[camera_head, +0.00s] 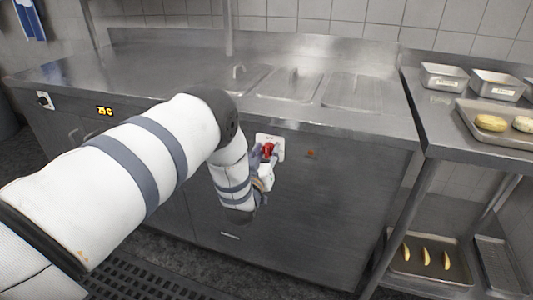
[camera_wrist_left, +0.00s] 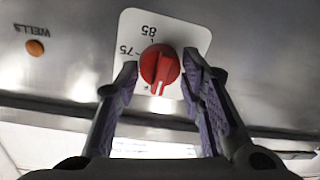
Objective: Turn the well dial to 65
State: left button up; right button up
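The red well dial (camera_wrist_left: 160,66) sits on a white scale plate (camera_wrist_left: 200,36) on the steel cabinet front. In the left wrist view the plate is upside down, with 75 and 85 readable. A pale pointer line on the dial points down in that picture, slightly left. The dial (camera_head: 268,149) also shows in the head view, partly behind my gripper. My left gripper (camera_wrist_left: 160,63) is open, one finger on each side of the dial, with narrow gaps; contact is hard to tell. My right gripper is out of view.
An orange light (camera_wrist_left: 35,48) marked WELLS is beside the plate. Covered wells (camera_head: 288,84) are set in the counter above. A side table with trays (camera_head: 495,134) stands at the right.

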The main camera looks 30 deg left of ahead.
pick_arm(q)
jog(key=c, duration=0.5)
jog(key=m, duration=0.4)
jog(key=shift+d+f+m, duration=0.15)
jog(key=shift+m, duration=0.15)
jog(key=shift+f+m+t, duration=0.1)
jog(key=shift+m+t, duration=0.2)
jog(key=shift+m, duration=2.4)
jog(key=o, duration=1.2)
jog(key=shift+c, duration=0.2)
